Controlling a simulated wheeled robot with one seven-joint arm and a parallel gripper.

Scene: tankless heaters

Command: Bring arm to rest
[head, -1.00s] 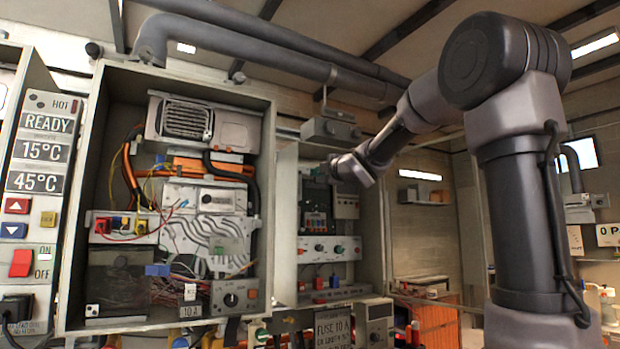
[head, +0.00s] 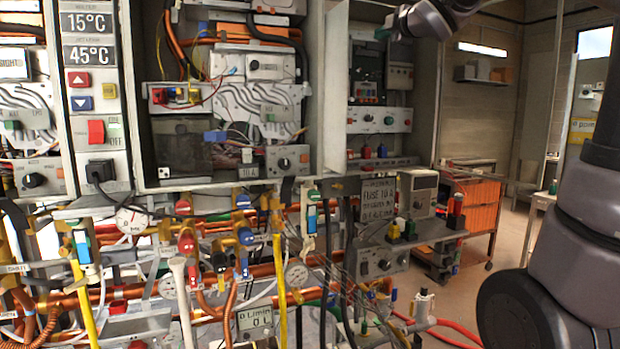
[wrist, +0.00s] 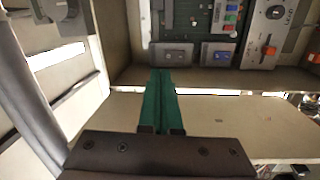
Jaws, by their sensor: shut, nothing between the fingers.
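My gripper (wrist: 161,74) shows in the wrist view with its two green fingers together and nothing between them. It points toward an open grey cabinet with a circuit board (wrist: 205,20) and two small blue-grey switch blocks inside. The fingertips appear apart from these parts. In the head view, part of my arm crosses the top right, in front of the upper area of the right-hand cabinet (head: 424,160). The fingers are not clear there. A large lower part of my arm stands at the right edge.
The heater cabinet (head: 327,95) is open at centre left. Below it run copper pipes, valves, gauges and hoses. A small shelf (head: 425,235) holds a sign and a meter. An orange cabinet (head: 470,215) stands behind. Open floor lies at the right.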

